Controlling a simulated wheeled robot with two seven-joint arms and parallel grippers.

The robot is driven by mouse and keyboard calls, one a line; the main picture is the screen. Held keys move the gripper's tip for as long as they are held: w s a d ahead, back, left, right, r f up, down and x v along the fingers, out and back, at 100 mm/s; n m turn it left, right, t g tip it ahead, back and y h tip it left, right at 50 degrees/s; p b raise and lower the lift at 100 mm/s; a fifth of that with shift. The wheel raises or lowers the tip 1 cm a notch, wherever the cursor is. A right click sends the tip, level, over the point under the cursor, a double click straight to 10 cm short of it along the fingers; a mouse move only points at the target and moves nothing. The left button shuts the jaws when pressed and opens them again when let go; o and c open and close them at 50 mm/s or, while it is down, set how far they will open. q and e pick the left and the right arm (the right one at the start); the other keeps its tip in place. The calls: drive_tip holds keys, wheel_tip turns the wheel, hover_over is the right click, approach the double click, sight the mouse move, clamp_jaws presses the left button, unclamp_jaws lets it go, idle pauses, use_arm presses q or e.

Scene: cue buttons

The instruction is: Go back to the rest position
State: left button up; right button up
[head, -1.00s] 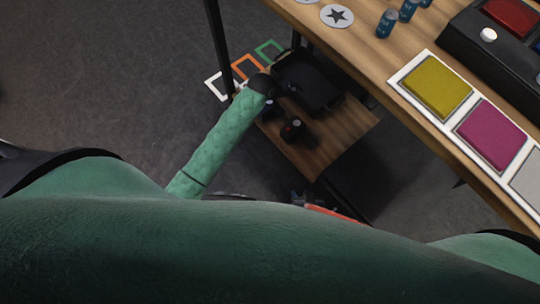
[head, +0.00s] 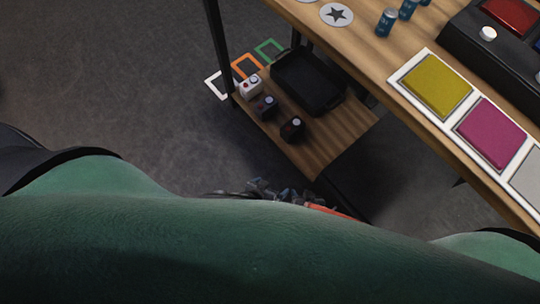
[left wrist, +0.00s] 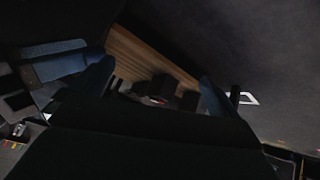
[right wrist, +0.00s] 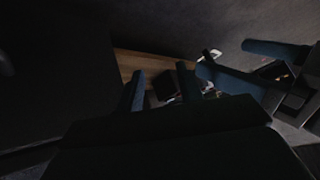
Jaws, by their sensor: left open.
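Both grippers are low, near my body; in the head view my torso hides most of them, and only some bluish gripper parts show past its edge. My left gripper (left wrist: 157,75) is open in the left wrist view, its two blue fingers wide apart with nothing between them. My right gripper (right wrist: 160,76) has its two blue fingers apart and empty in the right wrist view. Neither gripper touches the table or the shelf.
The table (head: 375,62) carries yellow (head: 437,86) and magenta (head: 492,134) panels, blue cans and a dark button console (head: 480,50). A lower shelf (head: 335,135) holds a black tray (head: 308,82) and small boxes (head: 292,128). Coloured frames lie beside it. Floor at left is clear.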

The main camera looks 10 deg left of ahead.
use_arm(q)
drive_tip(key=shift+s+f, duration=0.1)
drive_tip(key=shift+s, duration=0.2)
drive_tip(key=s+a+r+g+y+p, duration=0.1)
drive_tip(key=a+r+p, duration=0.3)
drive_tip(key=r, duration=1.7)
drive_tip(key=s+a+r+g+y+p, duration=0.1)
drive_tip(key=a+r+g+p, duration=0.3)
drive_tip(key=r+p, duration=0.9)
drive_tip(key=w+d+v, duration=0.1)
drive_tip(key=v, duration=0.6)
drive_tip(key=shift+r, duration=0.6)
use_arm(e)
drive_tip(key=s+d+r+g+h, duration=0.1)
drive_tip(key=d+r, duration=0.3)
drive_tip(key=r, duration=1.7)
drive_tip(key=s+d+r+g+h, duration=0.1)
drive_tip(key=d+r+g, duration=0.3)
drive_tip(key=r, duration=1.7)
drive_tip(key=shift+s, duration=0.35)
use_arm(q)
drive_tip(key=shift+s+d, duration=0.1)
